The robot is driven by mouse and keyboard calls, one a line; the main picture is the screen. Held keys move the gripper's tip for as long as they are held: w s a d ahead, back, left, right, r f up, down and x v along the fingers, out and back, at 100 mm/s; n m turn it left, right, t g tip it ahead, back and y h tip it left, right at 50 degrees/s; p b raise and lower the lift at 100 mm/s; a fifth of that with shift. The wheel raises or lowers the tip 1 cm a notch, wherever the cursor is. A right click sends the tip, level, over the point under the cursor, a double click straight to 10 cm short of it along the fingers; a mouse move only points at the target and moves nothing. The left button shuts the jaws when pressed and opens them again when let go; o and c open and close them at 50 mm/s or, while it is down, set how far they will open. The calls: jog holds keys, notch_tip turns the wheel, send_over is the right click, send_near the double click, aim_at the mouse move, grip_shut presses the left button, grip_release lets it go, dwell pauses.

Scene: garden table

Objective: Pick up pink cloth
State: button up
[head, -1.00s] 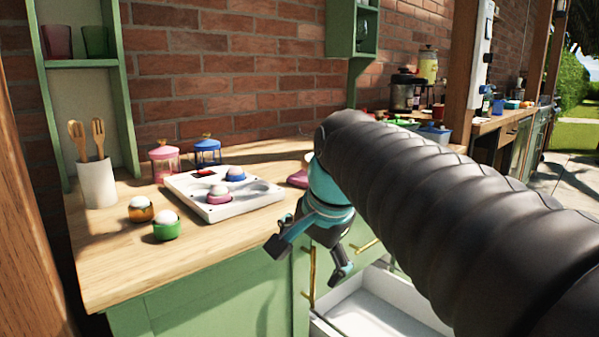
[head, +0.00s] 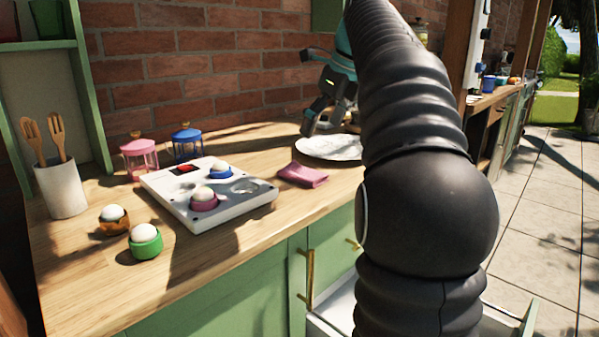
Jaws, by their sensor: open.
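The pink cloth (head: 303,174) lies folded on the wooden counter, between the white egg-cup board and the white plate.
A white board (head: 215,212) with a pink and a blue egg cup is left of the cloth. The plate (head: 330,149) is behind it. Orange (head: 114,221) and green (head: 146,243) egg cups stand front left. An open white drawer (head: 335,308) juts out below.

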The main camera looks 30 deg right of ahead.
aim_at(305, 168)
jog(key=x, duration=0.6)
jog(key=shift+f, duration=0.25)
jog(key=shift+w+d+x, duration=0.1)
jog(key=shift+x, duration=1.2)
jog(key=shift+w+d+x, duration=0.1)
jog(key=shift+x, duration=1.2)
jog(key=shift+r, duration=0.1)
jog(key=c, duration=0.8)
